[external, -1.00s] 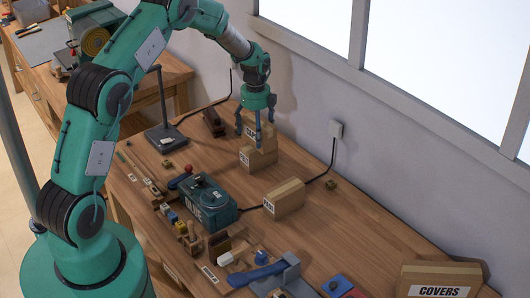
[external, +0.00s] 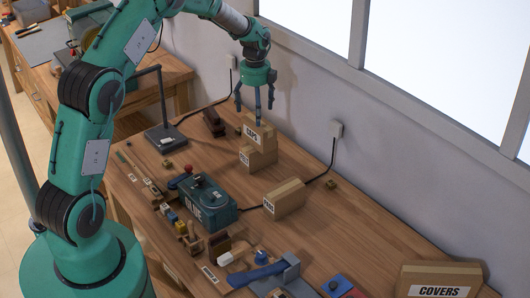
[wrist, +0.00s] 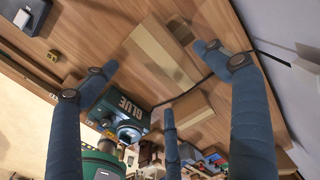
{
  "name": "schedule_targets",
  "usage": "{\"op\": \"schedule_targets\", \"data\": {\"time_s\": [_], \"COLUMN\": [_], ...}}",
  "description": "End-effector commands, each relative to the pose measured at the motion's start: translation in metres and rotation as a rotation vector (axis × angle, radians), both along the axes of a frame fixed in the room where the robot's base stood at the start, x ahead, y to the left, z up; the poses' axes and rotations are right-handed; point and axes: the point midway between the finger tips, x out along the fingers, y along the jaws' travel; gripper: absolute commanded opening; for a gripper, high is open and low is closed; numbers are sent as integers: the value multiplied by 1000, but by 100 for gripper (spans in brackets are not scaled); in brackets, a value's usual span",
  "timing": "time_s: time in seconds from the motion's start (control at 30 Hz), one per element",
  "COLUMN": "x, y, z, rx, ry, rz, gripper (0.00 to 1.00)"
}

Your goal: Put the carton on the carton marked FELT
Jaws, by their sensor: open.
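A small brown carton (external: 266,134) with a white label, which seems to read CAPS, rests on top of another brown carton (external: 268,158). The lower carton's label is too small to read surely, so I cannot confirm FELT. The stack shows from above in the wrist view (wrist: 162,55). My gripper (external: 255,111) is open and empty, just above the upper carton, fingers pointing down and spread. In the wrist view my gripper (wrist: 160,78) has its fingers apart with nothing between them.
Another labelled carton (external: 285,198) lies nearer on the bench, beside a teal GLUE tin (external: 207,201). A black lamp stand (external: 165,138) and dark block (external: 213,122) stand left of the stack. A COVERS box (external: 440,278) is at front right. The wall runs close behind.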

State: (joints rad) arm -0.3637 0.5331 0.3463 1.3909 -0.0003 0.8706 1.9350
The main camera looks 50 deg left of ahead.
Motion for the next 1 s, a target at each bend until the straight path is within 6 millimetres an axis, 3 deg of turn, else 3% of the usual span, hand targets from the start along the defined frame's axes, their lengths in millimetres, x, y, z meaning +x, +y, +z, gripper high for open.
{"op": "schedule_targets", "data": {"time_s": [0.1, 0.3, 1.0], "x": [0, 0, 0], "y": [0, 0, 0], "z": [16, 28, 30], "rx": [0, 0, 0], "ry": [-1, 0, 0], "rz": [0, 0, 0], "gripper": [86, 86, 86]}}
